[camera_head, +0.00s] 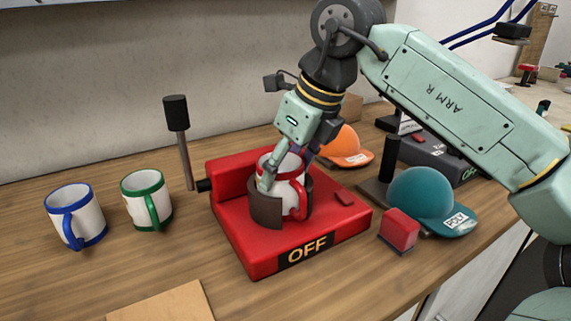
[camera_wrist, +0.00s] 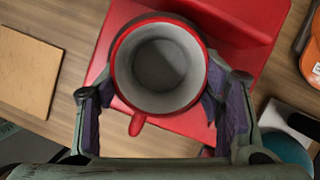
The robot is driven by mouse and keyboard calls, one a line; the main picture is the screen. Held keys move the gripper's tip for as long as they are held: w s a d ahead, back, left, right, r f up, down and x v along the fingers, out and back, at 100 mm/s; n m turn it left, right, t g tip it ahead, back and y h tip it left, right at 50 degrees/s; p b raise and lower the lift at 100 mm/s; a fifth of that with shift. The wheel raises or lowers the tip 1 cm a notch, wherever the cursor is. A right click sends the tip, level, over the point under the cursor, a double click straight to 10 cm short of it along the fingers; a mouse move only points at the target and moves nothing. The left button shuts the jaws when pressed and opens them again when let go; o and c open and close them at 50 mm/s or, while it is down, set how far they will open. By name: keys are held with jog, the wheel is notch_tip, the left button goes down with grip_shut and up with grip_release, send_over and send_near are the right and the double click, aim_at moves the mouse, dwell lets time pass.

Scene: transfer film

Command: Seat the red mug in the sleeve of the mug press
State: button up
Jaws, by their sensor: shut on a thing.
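The red mug (camera_head: 292,190), white with a red rim and handle, is upright at the mug press (camera_head: 235,235), a red machine marked OFF. Its lower part is between the dark curved walls of the sleeve (camera_head: 266,212), with the handle showing at the gap in front. I cannot tell whether its base touches the bottom. My gripper (camera_head: 288,168) is shut on the mug, one finger on each side. In the wrist view the mug (camera_wrist: 160,62) is empty, its handle toward my gripper (camera_wrist: 158,105). The press lever (camera_head: 176,113) stands up at the left.
A blue-rimmed mug (camera_head: 75,216) and a green-rimmed mug (camera_head: 147,200) stand at left. A red block (camera_head: 398,229), a teal cap (camera_head: 420,198), an orange cap (camera_head: 346,146) and a dark machine (camera_head: 430,152) are at right. A tan board (camera_head: 165,303) lies in front.

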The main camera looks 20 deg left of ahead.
jog(key=shift+f, duration=0.15)
jog(key=o, duration=2)
jog(key=v, duration=1.2)
